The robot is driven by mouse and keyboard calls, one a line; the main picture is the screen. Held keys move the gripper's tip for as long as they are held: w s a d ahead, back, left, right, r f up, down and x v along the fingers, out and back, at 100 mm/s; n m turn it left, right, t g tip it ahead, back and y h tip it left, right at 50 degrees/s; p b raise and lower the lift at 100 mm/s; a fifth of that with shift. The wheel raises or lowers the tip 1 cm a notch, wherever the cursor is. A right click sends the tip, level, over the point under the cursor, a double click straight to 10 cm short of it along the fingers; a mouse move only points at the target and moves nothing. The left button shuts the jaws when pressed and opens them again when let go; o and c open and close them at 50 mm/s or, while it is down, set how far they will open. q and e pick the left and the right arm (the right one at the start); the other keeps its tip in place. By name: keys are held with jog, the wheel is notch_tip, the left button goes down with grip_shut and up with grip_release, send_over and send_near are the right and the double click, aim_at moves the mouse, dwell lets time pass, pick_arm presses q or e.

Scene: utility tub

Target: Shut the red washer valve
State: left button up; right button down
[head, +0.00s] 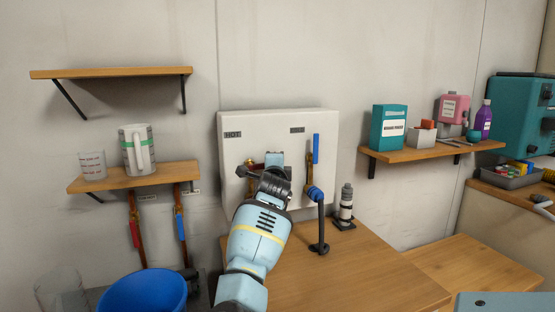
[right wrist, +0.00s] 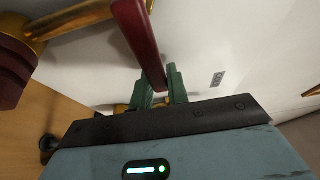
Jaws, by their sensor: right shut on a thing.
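The white washer panel (head: 228,130) is on the wall, with a HOT label at its left and another label at its right. The red valve handle (right wrist: 138,38) is a flat dark red lever in the right wrist view. Its end lies between the green fingertips of my right gripper (right wrist: 161,88), which are shut on it. In the head view my right gripper (head: 274,160) is at the panel below the labels and hides most of the red valve. The blue valve lever (head: 316,149) points upright at the panel's right side. My left gripper is out of view.
A blue bucket (head: 145,290) is below.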

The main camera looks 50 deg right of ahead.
jog(key=shift+f, duration=0.2)
dwell(0.3)
jog(key=c, duration=1.4)
grip_release()
jog(key=shift+o, duration=0.2)
jog(key=shift+r, duration=0.1)
jog(key=v, duration=0.8)
jog(key=shift+d, duration=0.15)
